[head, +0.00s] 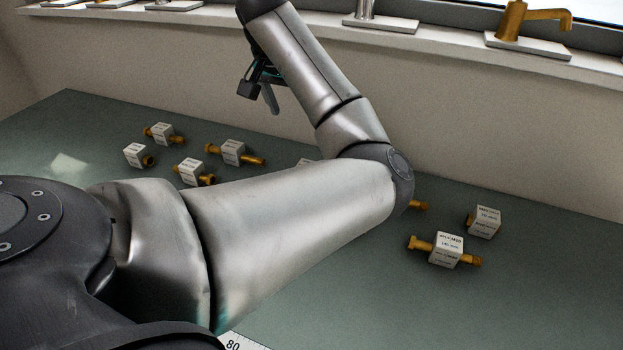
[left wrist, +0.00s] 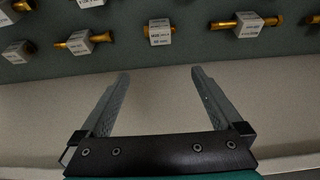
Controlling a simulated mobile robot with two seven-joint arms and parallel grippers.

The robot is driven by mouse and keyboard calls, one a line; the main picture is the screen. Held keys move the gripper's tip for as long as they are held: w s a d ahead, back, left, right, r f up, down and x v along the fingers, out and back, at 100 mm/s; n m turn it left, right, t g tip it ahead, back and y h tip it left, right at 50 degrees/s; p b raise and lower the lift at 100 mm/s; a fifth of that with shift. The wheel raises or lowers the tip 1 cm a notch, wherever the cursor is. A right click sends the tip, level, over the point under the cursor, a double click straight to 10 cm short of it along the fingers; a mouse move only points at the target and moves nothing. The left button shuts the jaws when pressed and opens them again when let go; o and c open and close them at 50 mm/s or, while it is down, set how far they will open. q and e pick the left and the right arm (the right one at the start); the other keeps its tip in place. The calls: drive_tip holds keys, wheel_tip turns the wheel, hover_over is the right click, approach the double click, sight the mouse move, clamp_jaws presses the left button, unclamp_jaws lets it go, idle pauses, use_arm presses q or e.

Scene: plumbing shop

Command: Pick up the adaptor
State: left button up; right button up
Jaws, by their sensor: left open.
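Several brass adaptors with white printed labels lie on the green table; which one is meant I cannot tell. In the head view one adaptor (head: 446,250) lies at the right, with another (head: 484,222) just behind it. A group lies at the left, including one adaptor (head: 233,152) below my left gripper (head: 262,88). My left gripper is raised above the table near the back wall. In the left wrist view its two fingers (left wrist: 160,90) are apart with nothing between them, and an adaptor (left wrist: 160,32) lies beyond the fingertips. My right gripper is not in view.
A pale window ledge (head: 440,44) runs along the back wall, with a brass tap (head: 515,22) and chrome fittings on stands. My left arm hides the middle of the table and part of an adaptor. A scale marked 80 (head: 236,344) shows at the bottom. The right front of the table is clear.

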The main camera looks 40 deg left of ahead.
use_arm(q)
drive_tip(key=b+x, duration=0.2)
drive_tip(key=x, duration=0.4)
drive_tip(key=s+b+x, duration=0.1)
drive_tip(key=b+x, duration=0.1)
drive_tip(key=x, duration=0.4)
drive_tip(key=b+x, duration=0.3)
drive_tip(key=x, duration=0.3)
drive_tip(key=shift+s+d+f, duration=0.15)
drive_tip(key=shift+f, duration=0.45)
drive_tip(key=c, duration=1.5)
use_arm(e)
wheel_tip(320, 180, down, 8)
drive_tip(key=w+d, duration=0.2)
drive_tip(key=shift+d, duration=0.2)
